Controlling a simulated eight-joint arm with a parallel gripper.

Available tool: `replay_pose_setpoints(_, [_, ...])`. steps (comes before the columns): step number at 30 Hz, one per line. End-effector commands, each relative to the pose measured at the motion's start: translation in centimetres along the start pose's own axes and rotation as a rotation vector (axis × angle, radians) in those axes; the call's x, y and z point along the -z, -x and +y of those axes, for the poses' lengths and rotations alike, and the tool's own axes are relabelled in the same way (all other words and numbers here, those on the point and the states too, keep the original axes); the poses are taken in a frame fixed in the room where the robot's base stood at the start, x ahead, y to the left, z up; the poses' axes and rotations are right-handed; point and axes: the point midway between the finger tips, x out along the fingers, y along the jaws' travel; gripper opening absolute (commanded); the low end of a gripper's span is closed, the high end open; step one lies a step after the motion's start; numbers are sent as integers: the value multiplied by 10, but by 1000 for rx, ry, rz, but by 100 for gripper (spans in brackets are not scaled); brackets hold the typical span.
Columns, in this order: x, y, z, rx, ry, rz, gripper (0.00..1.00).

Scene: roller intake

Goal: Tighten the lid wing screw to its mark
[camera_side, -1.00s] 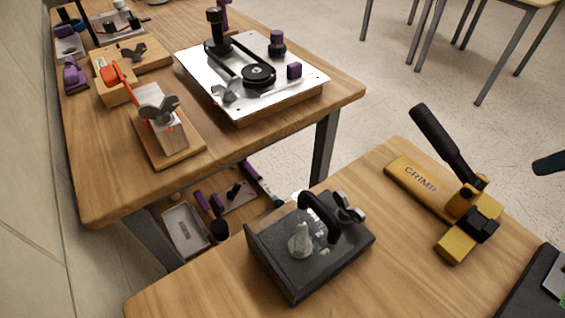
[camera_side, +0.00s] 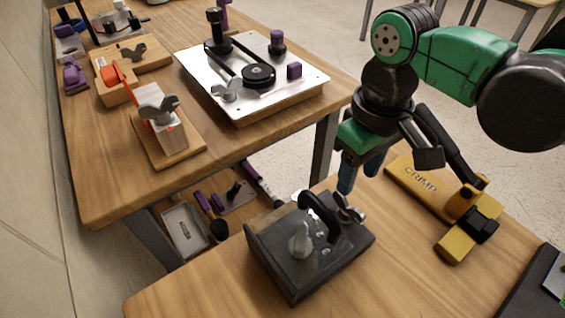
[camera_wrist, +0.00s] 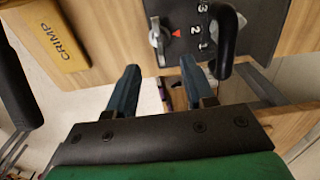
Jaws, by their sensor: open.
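A grey wing screw (camera_side: 349,210) sits at the far right corner of a dark grey box (camera_side: 280,262) with a black handle (camera_side: 318,213). In the wrist view the wing screw (camera_wrist: 156,36) is beside a red triangle mark (camera_wrist: 177,32), with numbers further right. Its wings run roughly up and down the picture there. My gripper (camera_side: 359,178) is open and empty, its blue fingers pointing down just above and behind the screw. In the wrist view my gripper (camera_wrist: 158,67) has the screw just beyond the gap between its fingertips, apart from both. The handle is close to the right finger.
A yellow crimp tool (camera_side: 425,187) with a black lever stands right of the box, near my arm. Another table on the left holds a belt-drive plate (camera_side: 200,68) and a wooden block with a large wing nut (camera_side: 160,105). The front-left of the near table is clear.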

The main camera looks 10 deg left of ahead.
Motion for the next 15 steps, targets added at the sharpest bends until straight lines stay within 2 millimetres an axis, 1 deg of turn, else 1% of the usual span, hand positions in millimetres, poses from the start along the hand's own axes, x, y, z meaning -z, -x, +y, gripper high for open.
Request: replay_pose_setpoints(15, [0,-52,0,0,-1,1,47])
